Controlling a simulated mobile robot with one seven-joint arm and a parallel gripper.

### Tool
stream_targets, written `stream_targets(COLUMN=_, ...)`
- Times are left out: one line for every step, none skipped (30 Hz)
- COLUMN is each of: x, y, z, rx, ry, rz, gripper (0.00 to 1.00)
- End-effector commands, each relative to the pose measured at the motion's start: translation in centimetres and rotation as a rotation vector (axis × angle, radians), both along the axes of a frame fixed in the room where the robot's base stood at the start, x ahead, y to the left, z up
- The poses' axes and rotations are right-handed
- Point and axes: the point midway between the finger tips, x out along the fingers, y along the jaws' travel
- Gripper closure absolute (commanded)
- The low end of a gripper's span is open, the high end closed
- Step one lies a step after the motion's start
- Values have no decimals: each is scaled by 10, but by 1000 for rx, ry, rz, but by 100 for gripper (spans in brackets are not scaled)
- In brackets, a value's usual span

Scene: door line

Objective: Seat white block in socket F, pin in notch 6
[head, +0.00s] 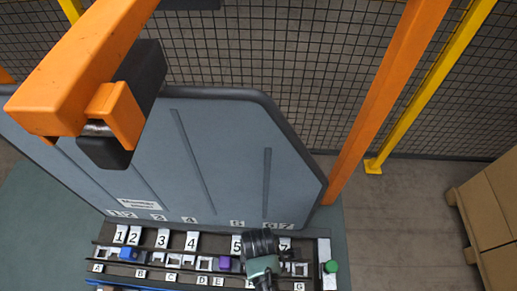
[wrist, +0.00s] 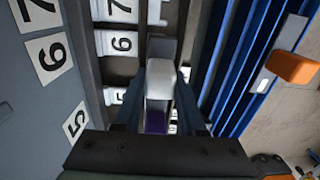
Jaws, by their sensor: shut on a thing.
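My gripper (wrist: 160,92) is shut on the white block (wrist: 159,82), which sits between the two fingers in the wrist view. In the head view my gripper (head: 263,272) is over the right part of the socket rail (head: 185,262), between labels 5 and 7, and hides the white block there. The number 6 label (wrist: 121,43) shows in the wrist view, left of and above the block. The block's pin and whether it touches the socket cannot be told.
A purple block (head: 225,263) sits in the rail left of my gripper, and a blue block (head: 128,253) sits near the left end. A green button (head: 331,266) is at the right end. The grey door panel (head: 215,150) stands behind the rail.

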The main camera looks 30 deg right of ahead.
Motion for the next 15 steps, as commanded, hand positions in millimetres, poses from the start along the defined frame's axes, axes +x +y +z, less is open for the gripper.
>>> stream_targets(x=1, y=0, z=1, rx=-2, ry=-2, rz=0, gripper=100)
stream_targets(x=1, y=0, z=1, rx=-2, ry=-2, rz=0, gripper=100)
stream_targets(x=1, y=0, z=1, rx=-2, ry=-2, rz=0, gripper=100)
stream_targets(x=1, y=0, z=1, rx=-2, ry=-2, rz=0, gripper=57)
stream_targets(x=1, y=0, z=1, rx=-2, ry=-2, rz=0, gripper=51)
stream_targets(x=1, y=0, z=1, rx=-2, ry=-2, rz=0, gripper=44)
stream_targets(x=1, y=0, z=1, rx=-1, ry=-2, rz=0, gripper=39)
stream_targets(x=1, y=0, z=1, rx=-1, ry=-2, rz=0, gripper=33)
stream_targets(x=1, y=0, z=1, rx=-1, ry=-2, rz=0, gripper=26)
stream_targets(x=1, y=0, z=1, rx=-1, ry=-2, rz=0, gripper=25)
stream_targets(x=1, y=0, z=1, rx=-1, ry=-2, rz=0, gripper=25)
stream_targets(x=0, y=0, z=1, rx=-1, ry=-2, rz=0, gripper=25)
stream_targets(x=0, y=0, z=1, rx=-1, ry=-1, rz=0, gripper=25)
stream_targets(x=0, y=0, z=0, rx=-1, ry=-1, rz=0, gripper=25)
stream_targets(x=0, y=0, z=0, rx=-1, ry=-1, rz=0, gripper=25)
